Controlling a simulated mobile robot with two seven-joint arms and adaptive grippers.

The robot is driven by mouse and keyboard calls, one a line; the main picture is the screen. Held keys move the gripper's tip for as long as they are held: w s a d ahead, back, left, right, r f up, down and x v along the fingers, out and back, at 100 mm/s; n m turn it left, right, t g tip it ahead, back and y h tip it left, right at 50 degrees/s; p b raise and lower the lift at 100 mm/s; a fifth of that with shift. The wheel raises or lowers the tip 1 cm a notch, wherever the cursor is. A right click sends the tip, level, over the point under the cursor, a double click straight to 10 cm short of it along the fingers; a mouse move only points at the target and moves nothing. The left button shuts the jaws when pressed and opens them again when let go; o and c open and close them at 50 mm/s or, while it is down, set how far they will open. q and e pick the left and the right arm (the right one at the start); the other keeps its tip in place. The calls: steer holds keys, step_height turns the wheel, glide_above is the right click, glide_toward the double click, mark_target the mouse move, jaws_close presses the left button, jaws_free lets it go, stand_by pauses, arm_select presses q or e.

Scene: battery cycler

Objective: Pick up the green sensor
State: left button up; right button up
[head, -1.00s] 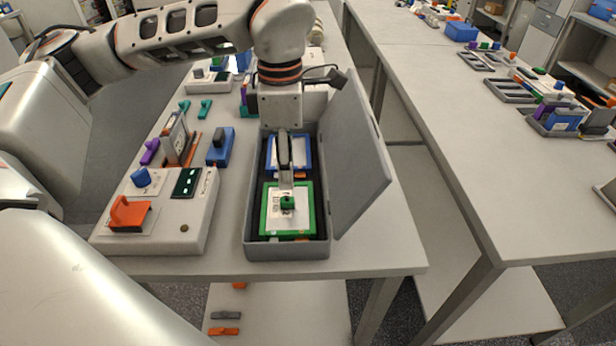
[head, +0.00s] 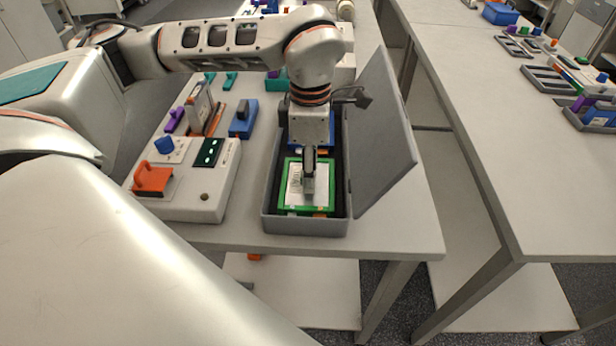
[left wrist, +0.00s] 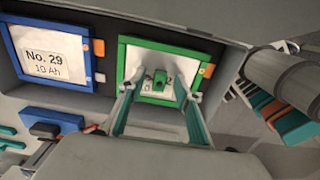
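A small green block, which looks like the green sensor (left wrist: 160,79), stands on the white face of a green-framed cell (left wrist: 127,56) in the left wrist view. In the head view that green-framed cell (head: 283,198) lies in the front of a grey open case (head: 268,222), and my gripper hides the green block. My left gripper (head: 308,198) points down over the cell. In the left wrist view its two fingers (left wrist: 160,88) are apart, one on each side of the green block. I cannot tell if they touch it. My right gripper is not in view.
A blue-framed cell (left wrist: 50,60) marked No. 29 lies beside the green-framed one. The case's raised lid (head: 382,140) stands on the right. A white device (head: 205,203) with an orange clip (head: 152,180) and a blue knob (head: 165,145) is left of the case.

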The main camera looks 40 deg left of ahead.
arm_select(q)
jaws_close()
steer(key=shift+r, duration=0.1)
